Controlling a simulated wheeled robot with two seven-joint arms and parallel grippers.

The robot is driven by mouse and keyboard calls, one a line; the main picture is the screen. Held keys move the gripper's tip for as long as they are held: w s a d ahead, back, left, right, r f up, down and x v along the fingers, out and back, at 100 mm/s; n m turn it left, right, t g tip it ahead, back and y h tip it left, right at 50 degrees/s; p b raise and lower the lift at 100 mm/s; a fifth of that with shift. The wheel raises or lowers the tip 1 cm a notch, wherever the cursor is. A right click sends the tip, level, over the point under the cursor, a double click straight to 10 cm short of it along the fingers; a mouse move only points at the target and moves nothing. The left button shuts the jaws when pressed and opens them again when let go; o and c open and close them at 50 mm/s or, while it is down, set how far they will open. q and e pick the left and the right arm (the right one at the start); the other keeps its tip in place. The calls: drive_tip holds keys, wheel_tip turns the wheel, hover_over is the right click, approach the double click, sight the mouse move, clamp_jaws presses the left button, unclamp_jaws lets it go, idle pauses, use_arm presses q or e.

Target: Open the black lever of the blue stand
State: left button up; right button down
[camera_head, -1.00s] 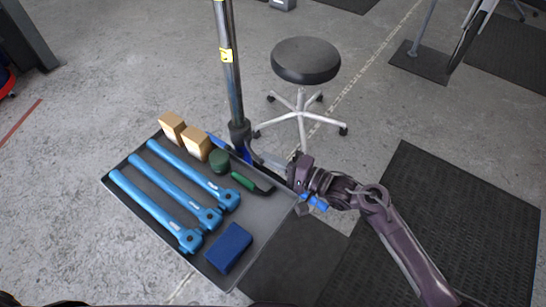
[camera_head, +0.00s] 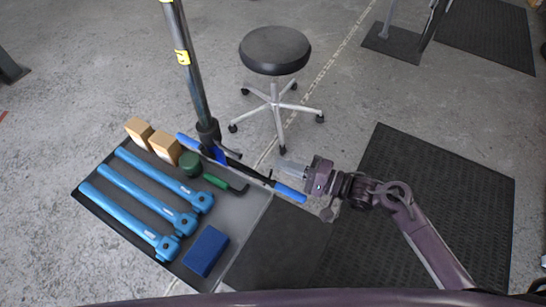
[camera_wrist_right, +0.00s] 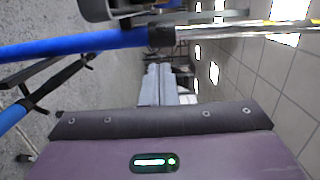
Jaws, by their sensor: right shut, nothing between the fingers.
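The blue stand (camera_head: 199,85) rises as a dark pole with yellow labels behind the tray. Its blue feet spread at floor level, one ending in a blue tip (camera_head: 290,192) near my gripper. A black collar (camera_head: 208,131) sits low on the pole; I cannot tell which part there is the lever. My right gripper (camera_head: 282,167) is shut and empty, right of the pole base and apart from it, pointing left. In the right wrist view, its shut fingers (camera_wrist_right: 157,84) point at a blue tube (camera_wrist_right: 75,45) with a black part (camera_wrist_right: 128,10) above it. My left gripper is not in view.
A grey tray (camera_head: 245,212) holds blue tools (camera_head: 165,175), tan blocks (camera_head: 165,147), a green round item (camera_head: 190,163), a green-handled tool (camera_head: 215,181) and a blue block (camera_head: 205,250). A black stool (camera_head: 275,50) stands behind. A black mat (camera_head: 440,210) lies at right.

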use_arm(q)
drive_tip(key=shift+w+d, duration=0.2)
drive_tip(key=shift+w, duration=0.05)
use_arm(e)
drive_tip(key=shift+s+d+r, duration=0.1)
drive_tip(key=shift+s+d, duration=0.1)
drive_tip(key=shift+s, duration=0.1)
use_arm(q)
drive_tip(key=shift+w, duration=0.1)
